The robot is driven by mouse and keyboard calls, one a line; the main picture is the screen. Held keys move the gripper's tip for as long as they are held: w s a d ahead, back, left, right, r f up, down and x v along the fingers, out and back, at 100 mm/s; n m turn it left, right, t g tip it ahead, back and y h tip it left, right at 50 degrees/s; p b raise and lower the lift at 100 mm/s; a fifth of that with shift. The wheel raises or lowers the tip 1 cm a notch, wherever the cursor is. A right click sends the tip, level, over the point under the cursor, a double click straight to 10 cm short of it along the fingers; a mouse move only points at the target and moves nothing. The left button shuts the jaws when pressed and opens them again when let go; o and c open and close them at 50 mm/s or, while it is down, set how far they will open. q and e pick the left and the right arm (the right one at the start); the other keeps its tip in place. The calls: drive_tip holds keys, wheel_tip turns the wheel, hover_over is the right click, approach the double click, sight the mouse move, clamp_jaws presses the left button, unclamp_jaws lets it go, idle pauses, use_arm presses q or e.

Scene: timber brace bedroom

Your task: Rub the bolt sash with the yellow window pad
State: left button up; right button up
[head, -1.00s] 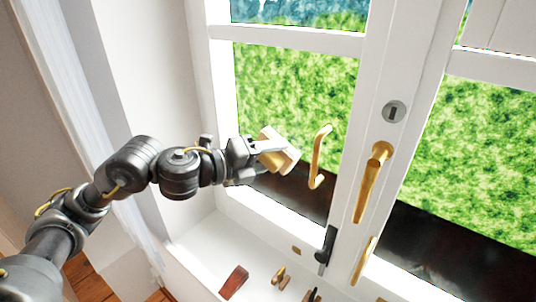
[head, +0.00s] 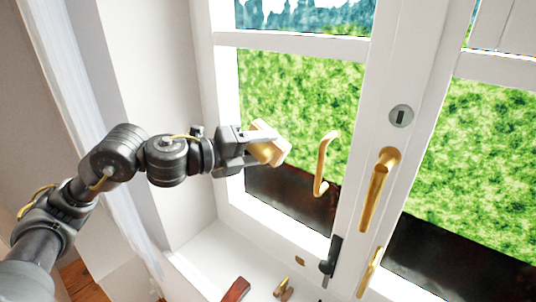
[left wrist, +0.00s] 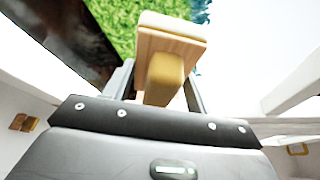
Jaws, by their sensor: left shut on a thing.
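The yellow window pad (head: 272,148) is a small block with a wooden back, a yellow grip and a pale face; it also shows in the left wrist view (left wrist: 172,42). My left gripper (head: 258,140) is shut on its grip. The pad is in front of the left window sash (head: 352,150), left of its brass pull handle (head: 326,165). I cannot tell whether its face touches the glass. The sash has a white frame, green and dark panes, and a black bolt (head: 331,257) low on its right side. My right gripper is not in view.
A brass lever handle (head: 375,190) sticks out right of the pull handle, with a keyhole plate (head: 401,116) above it. A reddish wooden block (head: 236,290) and small brass-coloured pieces (head: 283,288) lie on the white sill (head: 208,258). A pale curtain (head: 88,130) hangs at left.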

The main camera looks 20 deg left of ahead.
use_arm(q)
drive_tip(key=shift+w+a+b, duration=0.2)
drive_tip(key=shift+a+b, duration=0.15)
drive_tip(key=shift+a, duration=0.1)
drive_tip(key=shift+w+a+b, duration=0.2)
drive_tip(key=shift+a+b, duration=0.05)
drive_tip(key=shift+a, duration=0.4)
drive_tip(key=shift+w+a+b, duration=0.2)
drive_tip(key=shift+a, duration=0.4)
drive_tip(key=a, duration=0.1)
drive_tip(key=w+a+b, duration=0.1)
drive_tip(key=a, duration=0.1)
drive_tip(key=shift+a, duration=0.1)
drive_tip(key=shift+s+a+b, duration=0.3)
drive_tip(key=shift+s+a, duration=0.05)
drive_tip(key=shift+s, duration=0.6)
drive_tip(key=shift+s+a+b, duration=0.3)
drive_tip(key=shift+s+b, duration=0.05)
drive_tip(key=shift+s, duration=0.55)
drive_tip(key=shift+s+a+b, duration=0.3)
drive_tip(key=shift+s+a, duration=0.05)
drive_tip(key=shift+s, duration=0.6)
drive_tip(key=shift+s, duration=0.1)
